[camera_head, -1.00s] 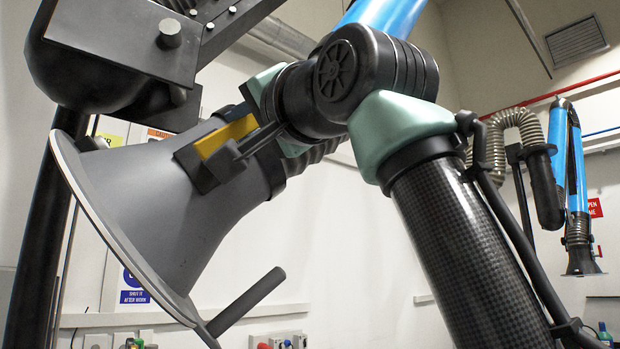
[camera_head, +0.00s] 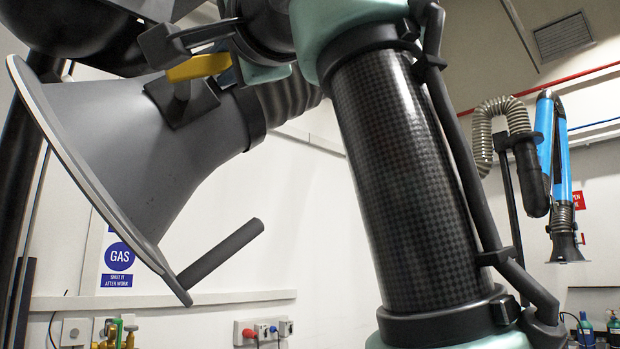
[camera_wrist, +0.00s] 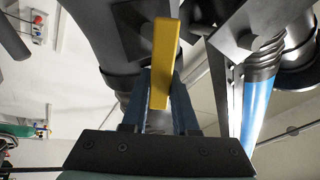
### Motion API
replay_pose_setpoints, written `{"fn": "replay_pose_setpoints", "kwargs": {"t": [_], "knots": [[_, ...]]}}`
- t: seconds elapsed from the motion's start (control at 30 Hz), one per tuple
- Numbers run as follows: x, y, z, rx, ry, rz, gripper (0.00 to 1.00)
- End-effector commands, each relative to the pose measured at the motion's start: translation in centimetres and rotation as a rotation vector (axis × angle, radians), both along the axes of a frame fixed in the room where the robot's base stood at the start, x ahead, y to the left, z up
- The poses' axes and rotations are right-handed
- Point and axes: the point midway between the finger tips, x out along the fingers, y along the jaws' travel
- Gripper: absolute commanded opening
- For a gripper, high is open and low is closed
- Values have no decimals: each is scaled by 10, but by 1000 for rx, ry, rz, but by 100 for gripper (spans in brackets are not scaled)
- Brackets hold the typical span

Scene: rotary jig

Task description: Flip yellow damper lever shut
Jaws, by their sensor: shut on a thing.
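The yellow damper lever (camera_head: 198,67) sits on a dark post over a black plate (camera_head: 188,104) on the grey flared extraction hood (camera_head: 120,120). My gripper (camera_head: 195,50) is at the lever, above the hood in the head view. In the wrist view, the lever (camera_wrist: 164,62) stands lengthwise between my blue fingers (camera_wrist: 160,105), which are shut on it. The fingertips and the exact contact are partly hidden by the lever. The hood's narrow end joins a ribbed hose (camera_head: 290,93).
A dark handle bar (camera_head: 222,250) sticks out from the hood's lower rim. A dark upright stands at left. A second blue extraction arm (camera_head: 562,150) hangs far right. Sockets (camera_head: 262,330) and gas fittings (camera_head: 118,333) line the wall below.

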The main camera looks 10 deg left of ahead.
Motion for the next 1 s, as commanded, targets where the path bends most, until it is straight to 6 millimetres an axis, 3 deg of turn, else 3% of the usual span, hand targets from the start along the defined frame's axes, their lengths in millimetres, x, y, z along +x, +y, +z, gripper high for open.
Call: {"fn": "replay_pose_setpoints", "kwargs": {"t": [0.03, 1.0], "knots": [[-3, 0, -10, 41, 23, 5, 0], [-6, 4, -47, 829, 490, 5, 0]]}}
